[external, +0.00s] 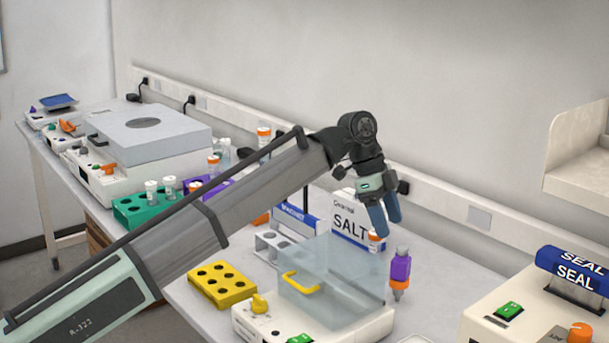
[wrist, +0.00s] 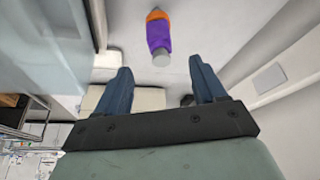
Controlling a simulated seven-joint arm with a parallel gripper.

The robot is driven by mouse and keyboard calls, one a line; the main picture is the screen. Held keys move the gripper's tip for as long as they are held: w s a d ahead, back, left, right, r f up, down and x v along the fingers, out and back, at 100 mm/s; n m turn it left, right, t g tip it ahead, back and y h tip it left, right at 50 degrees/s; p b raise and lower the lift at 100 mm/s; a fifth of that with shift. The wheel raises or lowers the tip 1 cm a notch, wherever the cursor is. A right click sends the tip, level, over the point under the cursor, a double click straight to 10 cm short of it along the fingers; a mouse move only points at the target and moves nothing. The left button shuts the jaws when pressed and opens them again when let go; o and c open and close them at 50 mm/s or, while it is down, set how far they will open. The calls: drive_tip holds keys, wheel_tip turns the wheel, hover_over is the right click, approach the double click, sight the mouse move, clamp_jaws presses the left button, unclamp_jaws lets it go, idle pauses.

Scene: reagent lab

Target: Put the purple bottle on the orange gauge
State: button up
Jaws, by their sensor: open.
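The purple bottle (external: 400,268) has a grey top and an orange lower part. It stands upright beside the right side of a clear-lidded machine. In the wrist view the bottle (wrist: 158,36) shows ahead of the fingertips, roughly between their lines. My gripper (external: 385,226) is open and empty above the bottle and slightly left of it in the external view. Both blue fingers of my gripper (wrist: 160,68) are spread apart in the wrist view. I cannot tell for certain which thing is the orange gauge; a small orange piece (external: 70,127) sits on a device at the far left.
The clear lid (external: 335,285) with a yellow handle stands close left of the bottle. A SALT box (external: 351,222) is behind it. A yellow rack (external: 222,285) and green rack (external: 140,211) are farther left. A sealing machine (external: 525,300) stands at right.

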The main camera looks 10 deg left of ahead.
drive_tip(key=shift+v, duration=1.55)
